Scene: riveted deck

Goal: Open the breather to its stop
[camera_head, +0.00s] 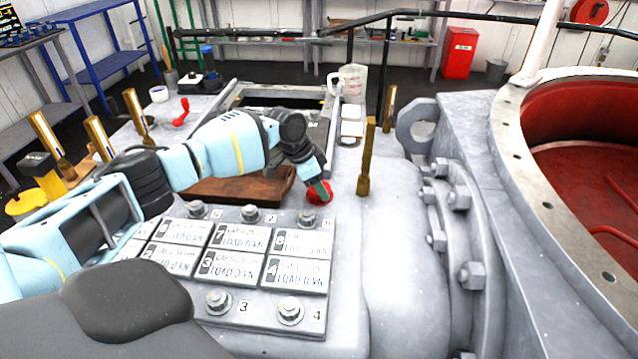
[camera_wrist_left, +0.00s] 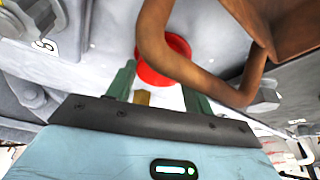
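A red round cap (camera_head: 319,193), which looks like the breather, sits on the grey deck right of the brown tray. It also shows in the left wrist view (camera_wrist_left: 172,47), partly hidden by a brown bent bar (camera_wrist_left: 150,38). My left gripper (camera_head: 321,189) is at the cap in the head view and covers part of it. In the left wrist view my left gripper's green fingers (camera_wrist_left: 159,82) stand apart, with the cap beyond and between them. I cannot tell whether they touch it. A small brass-coloured piece (camera_wrist_left: 141,97) shows between the fingers. My right gripper is not in view.
The brown tray (camera_head: 222,192) lies close beside the gripper. A plate panel (camera_head: 232,262) with bolts lies in front. An upright brass-coloured post (camera_head: 366,160) stands just right of the cap, before a large bolted flange (camera_head: 471,230). A red lever (camera_head: 181,113) stands farther back.

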